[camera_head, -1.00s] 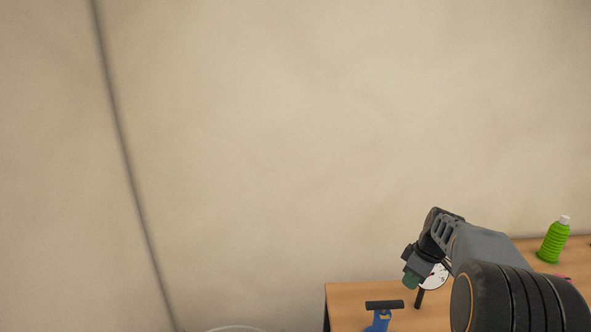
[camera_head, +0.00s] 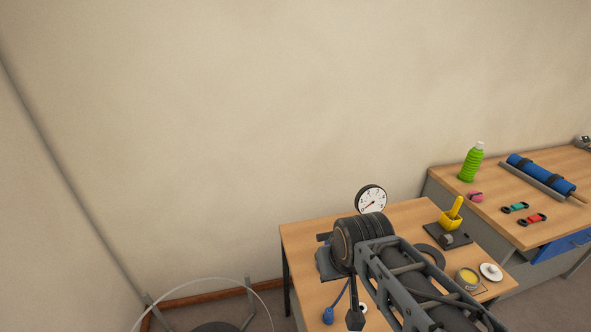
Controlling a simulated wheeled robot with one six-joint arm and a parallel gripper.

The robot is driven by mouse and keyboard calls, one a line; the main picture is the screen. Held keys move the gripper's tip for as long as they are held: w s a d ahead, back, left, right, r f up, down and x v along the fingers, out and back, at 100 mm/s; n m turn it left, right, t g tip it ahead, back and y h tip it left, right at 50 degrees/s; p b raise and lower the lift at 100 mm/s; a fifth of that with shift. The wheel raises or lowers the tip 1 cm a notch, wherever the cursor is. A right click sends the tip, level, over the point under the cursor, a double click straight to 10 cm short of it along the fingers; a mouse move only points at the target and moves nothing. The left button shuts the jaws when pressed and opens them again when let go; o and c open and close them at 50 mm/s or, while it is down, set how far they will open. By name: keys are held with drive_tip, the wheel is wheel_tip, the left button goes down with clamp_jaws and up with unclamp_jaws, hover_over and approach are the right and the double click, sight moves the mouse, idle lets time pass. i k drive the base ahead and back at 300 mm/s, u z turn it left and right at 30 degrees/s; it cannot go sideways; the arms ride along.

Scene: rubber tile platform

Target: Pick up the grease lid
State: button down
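The grease lid is a white round disc with a small knob (camera_head: 491,271). It lies on the front right part of the near wooden table, right beside an open round tin of yellow grease (camera_head: 467,278). My arm crosses the lower middle of the view, left of the lid and the tin. Its elbow is near the table's middle. I cannot make out my gripper's fingers; the arm hides that area. The lid lies apart from my arm.
The near table (camera_head: 300,240) also bears a round gauge (camera_head: 371,199), a black tray (camera_head: 434,233) with a yellow scoop (camera_head: 454,208), and a dark ring (camera_head: 431,254). A workbench (camera_head: 507,223) at right holds a green bottle (camera_head: 471,163) and a blue roll (camera_head: 541,173).

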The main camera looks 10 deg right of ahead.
sight(490, 272)
drive_tip(key=z, duration=0.35)
drive_tip(key=k, duration=0.35)
drive_tip(key=u, duration=0.7)
drive_tip(key=i, duration=0.1)
drive_tip(key=z, duration=2.3)
